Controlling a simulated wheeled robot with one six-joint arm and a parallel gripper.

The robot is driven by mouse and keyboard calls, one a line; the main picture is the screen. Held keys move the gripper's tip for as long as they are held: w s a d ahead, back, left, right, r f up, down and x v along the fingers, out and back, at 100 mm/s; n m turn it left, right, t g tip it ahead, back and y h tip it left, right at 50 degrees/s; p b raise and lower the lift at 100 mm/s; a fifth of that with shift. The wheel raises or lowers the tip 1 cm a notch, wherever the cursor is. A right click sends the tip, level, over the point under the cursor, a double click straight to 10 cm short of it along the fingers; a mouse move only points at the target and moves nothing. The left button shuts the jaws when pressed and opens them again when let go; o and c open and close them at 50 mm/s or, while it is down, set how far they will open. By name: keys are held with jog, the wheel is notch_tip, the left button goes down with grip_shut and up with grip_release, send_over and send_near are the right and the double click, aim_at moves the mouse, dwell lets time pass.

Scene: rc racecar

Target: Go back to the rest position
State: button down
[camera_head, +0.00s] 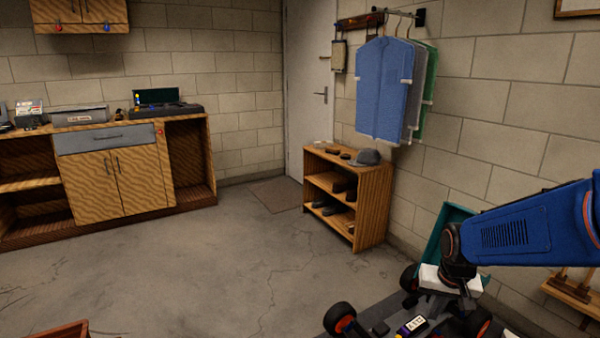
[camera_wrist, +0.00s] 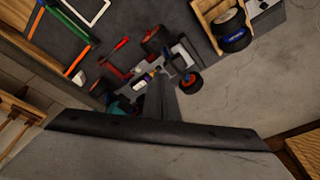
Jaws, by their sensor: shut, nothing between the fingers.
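My gripper (camera_wrist: 163,98) shows in the wrist view as dark fingers pressed together, with nothing between them. Its tips point toward the RC racecar (camera_wrist: 172,62), which lies below on a dark grey surface; the gap between them is hard to judge. The racecar (camera_head: 415,318) also shows at the bottom right of the head view, with black wheels with orange hubs and a dark body. A white part near the arm's end partly covers the car. I cannot make out my fingers in the head view.
A teal bin (camera_head: 447,228) stands behind the arm near the brick wall. In the wrist view, a wooden holder (camera_wrist: 208,12) with tyres and a red tool (camera_wrist: 121,45) lie near the car. A shoe shelf (camera_head: 372,205) and a wooden cabinet (camera_head: 112,185) stand farther off.

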jog(key=s+a+r+n+t, duration=0.1)
jog(key=s+a+r, duration=0.1)
jog(key=s+r, duration=0.3)
jog(key=s+a+r+n+t, duration=0.1)
jog(key=s+r, duration=0.4)
jog(key=s, duration=0.8)
jog(key=shift+a+r+n, duration=0.15)
jog(key=shift+a+n, duration=0.55)
jog(key=shift+a, duration=0.3)
jog(key=shift+s, duration=0.1)
dwell(0.4)
